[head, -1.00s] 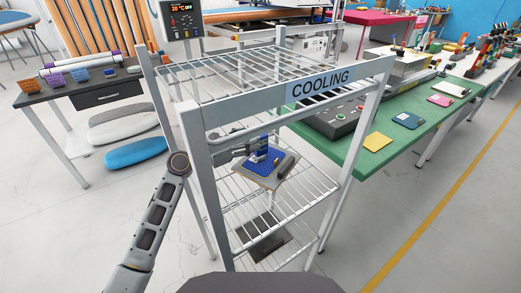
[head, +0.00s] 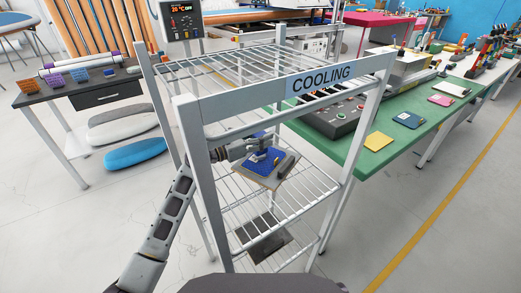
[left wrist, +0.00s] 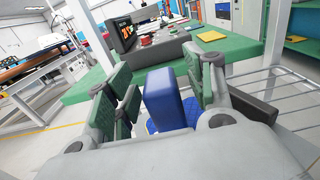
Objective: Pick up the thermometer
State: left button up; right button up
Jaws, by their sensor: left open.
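A blue upright block (left wrist: 163,100) stands between the fingers of my left gripper (left wrist: 162,72) in the left wrist view. The fingers are open, one on each side; I cannot tell whether either touches it. In the head view my left gripper (head: 258,143) is inside the cooling rack, over a blue pad (head: 262,166) on a small board, and partly covers the block. A dark elongated object (head: 286,166) lies on the board's right side. The blue block may be the thermometer, but I cannot tell its full shape. My right gripper is not in view.
The rack's front frame with its COOLING sign (head: 322,79) and the wire shelf (head: 312,190) surround the gripper closely. A dark flat piece (head: 264,243) lies on the lower shelf. A green table (head: 365,150) stands to the right, a control box (head: 181,20) at the rear left.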

pick_arm(q)
jog(key=shift+c, duration=0.3)
grip_shut()
dwell(0.4)
